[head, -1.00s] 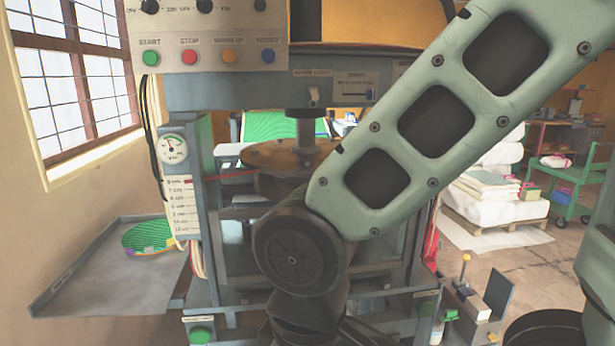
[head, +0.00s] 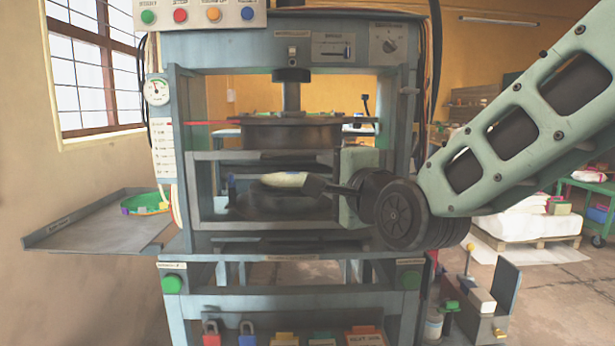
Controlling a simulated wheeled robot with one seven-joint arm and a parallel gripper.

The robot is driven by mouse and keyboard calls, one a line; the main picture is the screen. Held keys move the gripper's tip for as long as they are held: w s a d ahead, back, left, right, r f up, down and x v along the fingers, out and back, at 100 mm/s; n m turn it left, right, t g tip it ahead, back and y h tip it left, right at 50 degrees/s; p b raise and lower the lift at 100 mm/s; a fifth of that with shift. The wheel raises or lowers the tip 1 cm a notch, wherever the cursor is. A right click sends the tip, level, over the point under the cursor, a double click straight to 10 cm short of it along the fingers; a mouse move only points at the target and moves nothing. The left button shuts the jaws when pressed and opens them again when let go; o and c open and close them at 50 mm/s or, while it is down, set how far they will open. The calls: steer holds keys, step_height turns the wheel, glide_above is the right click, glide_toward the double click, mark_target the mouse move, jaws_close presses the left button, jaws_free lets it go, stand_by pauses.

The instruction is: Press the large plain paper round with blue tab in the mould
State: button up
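The press stands in the middle of the head view, with a dark upper die (head: 292,133) raised on its ram. Below it, inside the frame, is the dark round lower mould (head: 275,205). My gripper (head: 312,186) reaches in from the right, just above the lower mould. A pale flat thing (head: 284,180) lies at its tips, seen nearly edge-on. It may be the paper round, but no blue tab can be made out. I cannot tell whether the fingers are closed on it. A gap shows between it and the upper die.
A side tray (head: 100,238) at the left carries a green round (head: 148,202) with coloured tabs. The control panel (head: 197,14) is at upper left. Padlocks and small boxes stand below.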

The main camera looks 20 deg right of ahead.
mark_target(291, 158)
steer(key=w+p, duration=0.3)
steer(key=w, duration=0.2)
steer(key=w+a+p, duration=0.1)
steer(key=w+p, duration=0.2)
steer(key=w, duration=0.3)
steer(key=w+p, duration=0.4)
steer(key=w, duration=0.2)
steer(key=shift+w+a, duration=0.2)
steer(key=shift+a, duration=0.05)
jaws_close()
